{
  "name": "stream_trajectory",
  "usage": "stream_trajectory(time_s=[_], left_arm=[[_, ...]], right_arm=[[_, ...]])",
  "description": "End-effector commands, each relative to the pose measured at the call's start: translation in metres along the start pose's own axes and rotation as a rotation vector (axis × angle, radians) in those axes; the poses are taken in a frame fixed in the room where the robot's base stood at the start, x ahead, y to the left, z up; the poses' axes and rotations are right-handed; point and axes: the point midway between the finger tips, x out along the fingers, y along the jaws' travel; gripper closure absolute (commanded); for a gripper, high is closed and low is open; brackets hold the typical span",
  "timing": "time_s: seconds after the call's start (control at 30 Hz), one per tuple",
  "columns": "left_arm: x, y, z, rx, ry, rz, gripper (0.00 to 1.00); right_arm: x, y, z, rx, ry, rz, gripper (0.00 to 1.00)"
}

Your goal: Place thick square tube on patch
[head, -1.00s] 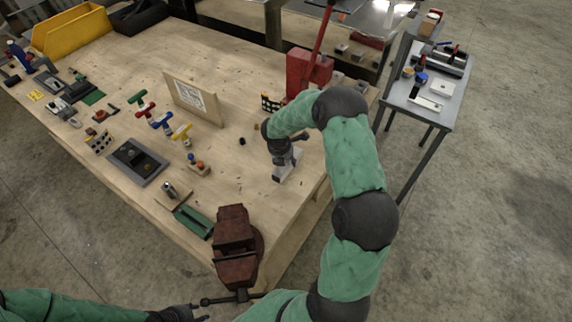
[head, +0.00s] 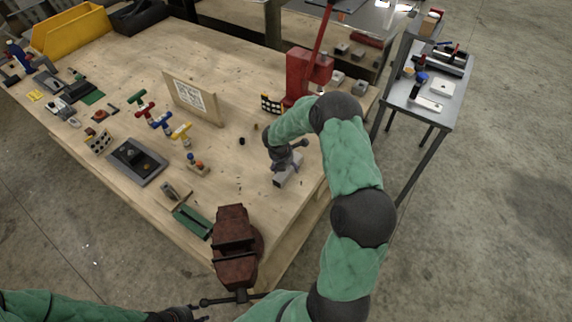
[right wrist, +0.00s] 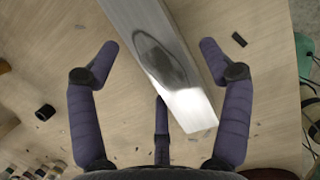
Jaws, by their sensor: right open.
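A thick silver square tube (right wrist: 160,62) lies on the wooden bench under my right gripper. In the head view the tube (head: 289,177) shows near the bench's right part, partly covered by the gripper. My right gripper (head: 287,164) is open. In the right wrist view its fingers (right wrist: 158,56) stand apart on either side of the tube, with a third finger near the tube's lower end. A dark oval, maybe a reflection, shows on the tube's face. My left gripper (head: 198,313) is at the bottom edge, too small to judge. I cannot identify the patch for certain.
A brown vise (head: 235,246) stands at the bench's near corner, beside a green block (head: 192,221). A red lever press (head: 304,72) stands behind the gripper. A wooden board with a paper (head: 190,97) stands left. The wood between board and tube is mostly clear.

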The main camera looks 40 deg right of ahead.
Motion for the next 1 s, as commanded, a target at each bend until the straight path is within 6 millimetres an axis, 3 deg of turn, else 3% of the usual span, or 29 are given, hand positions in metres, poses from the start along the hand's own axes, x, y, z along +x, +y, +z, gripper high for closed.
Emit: stream_trajectory(time_s=[0.13, 0.27, 0.7, 1.0], left_arm=[[-0.003, 0.001, 0.000, 0.000, 0.000, 0.000, 0.60], [-0.004, 0.002, 0.000, 0.000, 0.000, 0.000, 0.60], [-0.014, 0.005, 0.001, 0.000, 0.000, 0.000, 0.60], [-0.015, 0.005, 0.001, 0.000, 0.000, 0.000, 0.60]], right_arm=[[-0.004, 0.000, 0.001, 0.000, 0.000, 0.000, 0.21], [-0.021, 0.001, 0.002, 0.000, -0.001, 0.003, 0.21], [-0.103, 0.001, 0.001, 0.001, -0.001, 0.002, 0.21], [-0.122, 0.000, 0.001, 0.000, 0.000, -0.001, 0.21]])
